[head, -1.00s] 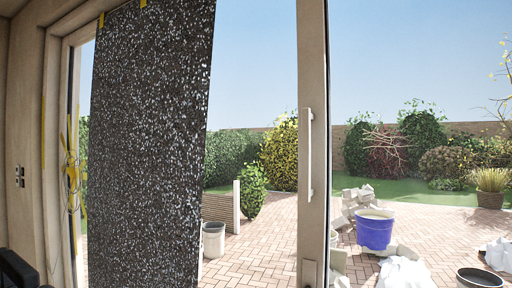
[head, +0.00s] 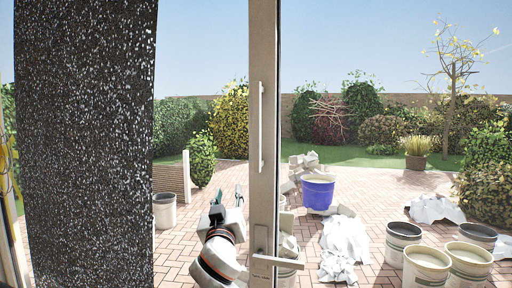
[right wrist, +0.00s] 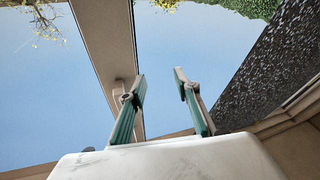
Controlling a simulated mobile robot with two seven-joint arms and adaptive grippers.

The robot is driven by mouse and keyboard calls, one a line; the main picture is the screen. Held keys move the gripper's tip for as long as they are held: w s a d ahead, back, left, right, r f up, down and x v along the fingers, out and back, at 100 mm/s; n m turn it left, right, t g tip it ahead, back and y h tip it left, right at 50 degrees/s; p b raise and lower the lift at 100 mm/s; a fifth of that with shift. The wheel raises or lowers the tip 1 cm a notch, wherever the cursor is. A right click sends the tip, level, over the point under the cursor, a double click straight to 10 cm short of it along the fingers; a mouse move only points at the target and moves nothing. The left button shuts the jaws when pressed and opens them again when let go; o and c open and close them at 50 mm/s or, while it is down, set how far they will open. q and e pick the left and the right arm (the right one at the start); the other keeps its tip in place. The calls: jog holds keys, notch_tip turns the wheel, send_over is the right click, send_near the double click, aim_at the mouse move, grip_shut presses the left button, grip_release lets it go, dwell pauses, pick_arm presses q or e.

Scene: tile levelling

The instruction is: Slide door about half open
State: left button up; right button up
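The sliding door's beige upright frame (head: 263,60) stands near the middle of the head view, with a long pale vertical bar handle (head: 261,125) on it. A lever handle (head: 276,261) sits lower on the same upright. My right gripper (head: 228,196) is just left of the upright, fingers pointing up, open and empty. In the right wrist view the two green-padded fingers (right wrist: 160,78) are apart, and the upright (right wrist: 100,40) passes beside the left finger. A handle there is partly hidden by that finger; I cannot tell if they touch. My left gripper is not in view.
A dark speckled panel (head: 88,140) covers the left side. Outside on the brick paving are a blue bucket (head: 318,193), several pale buckets (head: 427,262), rubble and white crumpled sheets (head: 343,238). Hedges and a planted pot (head: 416,161) stand beyond.

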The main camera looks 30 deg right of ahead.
aim_at(256, 119)
jog(key=s+d+r+m+g+h, duration=0.1)
jog(key=s+d+r+m+h, duration=0.15)
jog(key=r, duration=0.65)
jog(key=s+d+r+m+g+h, duration=0.1)
jog(key=s+r+m+g+h, duration=0.2)
jog(key=r, duration=0.6)
jog(key=shift+m+t+h, duration=0.25)
jog(key=shift+m+t, duration=0.2)
jog(key=shift+t, duration=0.15)
jog(key=p+x, duration=0.2)
jog(key=x, duration=0.4)
jog(key=shift+w+d+r, duration=0.1)
jog(key=shift+d+r, duration=0.05)
jog(key=shift+r, duration=0.05)
jog(key=shift+w+d+r+p, duration=0.1)
jog(key=shift+w+d+p, duration=0.2)
jog(key=shift+w+d, duration=0.2)
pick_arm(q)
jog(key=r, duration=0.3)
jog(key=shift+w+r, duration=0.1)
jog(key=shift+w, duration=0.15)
pick_arm(e)
jog(key=shift+s, duration=0.1)
grip_shut()
